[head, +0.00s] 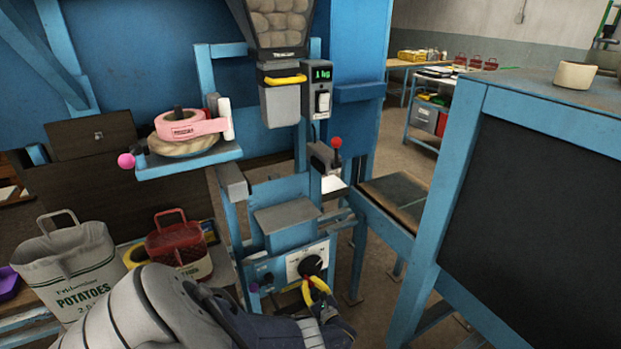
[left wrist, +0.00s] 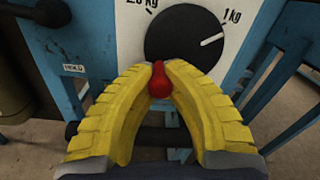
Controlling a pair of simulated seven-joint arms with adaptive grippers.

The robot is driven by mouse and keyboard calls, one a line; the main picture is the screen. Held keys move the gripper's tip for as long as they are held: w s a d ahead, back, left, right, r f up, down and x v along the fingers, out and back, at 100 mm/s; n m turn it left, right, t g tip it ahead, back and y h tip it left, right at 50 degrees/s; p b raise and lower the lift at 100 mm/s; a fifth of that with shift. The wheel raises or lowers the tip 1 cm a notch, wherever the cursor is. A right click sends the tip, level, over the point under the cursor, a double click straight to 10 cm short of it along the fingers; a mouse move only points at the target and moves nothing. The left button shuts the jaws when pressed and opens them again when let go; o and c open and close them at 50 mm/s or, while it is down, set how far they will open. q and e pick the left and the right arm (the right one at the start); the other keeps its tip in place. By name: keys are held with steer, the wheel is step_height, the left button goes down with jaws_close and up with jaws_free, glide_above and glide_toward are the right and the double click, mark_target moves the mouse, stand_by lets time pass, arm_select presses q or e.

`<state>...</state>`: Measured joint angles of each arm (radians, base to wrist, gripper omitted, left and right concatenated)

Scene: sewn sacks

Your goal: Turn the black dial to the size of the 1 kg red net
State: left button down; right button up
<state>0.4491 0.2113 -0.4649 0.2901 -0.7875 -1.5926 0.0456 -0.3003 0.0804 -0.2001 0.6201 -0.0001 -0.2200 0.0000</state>
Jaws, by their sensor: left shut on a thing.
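The black dial (head: 312,266) is on the white plate at the front of the blue machine. In the left wrist view, the dial (left wrist: 186,33) has a white line aimed up and right, toward the "1 kg" mark (left wrist: 231,17). My left gripper (head: 317,287) has yellow fingers. They are closed around a small red knob (left wrist: 160,82) just in front of the dial's lower edge. I cannot tell how the knob joins the dial. A red net bag (head: 180,245) with a handle stands at the left. My right gripper is not in view.
A white potato sack (head: 72,268) stands left of the red bag. A red-topped lever (head: 336,150) and a small display (head: 322,74) reading about "1 kg" are above the dial. A dark panel in a blue frame (head: 455,170) stands to the right.

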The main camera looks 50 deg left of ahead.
arm_select(q)
steer(key=shift+r, duration=0.15)
steer(key=c, duration=1.2)
jaws_free()
steer(key=shift+v, duration=6)
